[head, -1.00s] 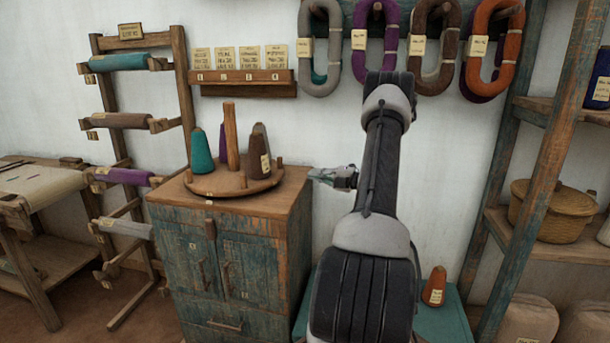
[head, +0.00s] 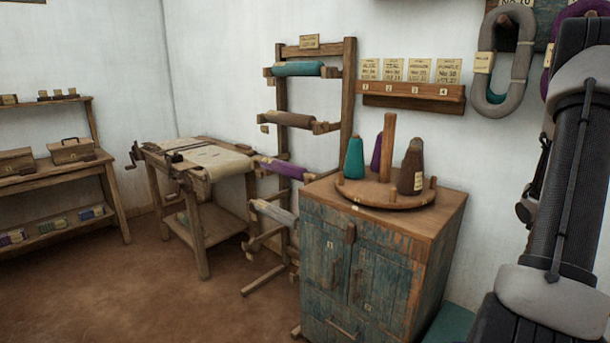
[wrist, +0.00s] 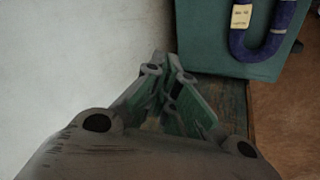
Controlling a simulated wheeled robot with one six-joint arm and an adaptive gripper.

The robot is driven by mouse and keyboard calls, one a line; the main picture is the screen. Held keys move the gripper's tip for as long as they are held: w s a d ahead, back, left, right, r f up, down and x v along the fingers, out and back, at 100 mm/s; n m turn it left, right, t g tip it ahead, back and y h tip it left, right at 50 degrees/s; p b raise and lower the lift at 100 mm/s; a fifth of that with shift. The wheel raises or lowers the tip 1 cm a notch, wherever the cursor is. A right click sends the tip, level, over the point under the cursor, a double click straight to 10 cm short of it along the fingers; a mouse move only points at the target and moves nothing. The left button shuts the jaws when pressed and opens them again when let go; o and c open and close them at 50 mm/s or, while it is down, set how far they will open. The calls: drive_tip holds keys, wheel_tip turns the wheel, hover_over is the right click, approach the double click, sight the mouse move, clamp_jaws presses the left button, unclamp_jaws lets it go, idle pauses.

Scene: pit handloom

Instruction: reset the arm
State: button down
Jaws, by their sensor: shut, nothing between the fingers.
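My gripper (wrist: 168,62) shows in the wrist view, its fingers drawn together with nothing between them. In that view it is in front of a white wall on the left and a dark teal surface at the upper right. In the head view my arm rises along the right edge. The gripper's fingers cannot be made out clearly there.
A worn blue cabinet (head: 345,270) carries a round wooden stand (head: 385,195) with teal, purple and brown cones. A roller rack (head: 283,150) and a cloth table (head: 205,160) stand left of it. A purple-blue hank (wrist: 262,45) hangs in the wrist view. Brown floor is open at the front left.

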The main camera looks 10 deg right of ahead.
drive_tip(key=s+a+r+m+y, duration=0.1)
drive_tip(key=s+a+r, duration=0.4)
drive_tip(key=a, duration=0.9)
drive_tip(key=s+a+r+m+y, duration=0.1)
drive_tip(key=s+a+r, duration=0.4)
drive_tip(key=a+r, duration=0.6)
drive_tip(key=s+a+r+m+y, duration=0.1)
drive_tip(key=s+a+r, duration=0.5)
drive_tip(key=a, duration=1)
wheel_tip(320, 180, up, 3)
drive_tip(key=shift+a+f+t+y, duration=0.1)
drive_tip(key=shift+a+t+y, duration=0.2)
drive_tip(key=shift+a+y, duration=0.1)
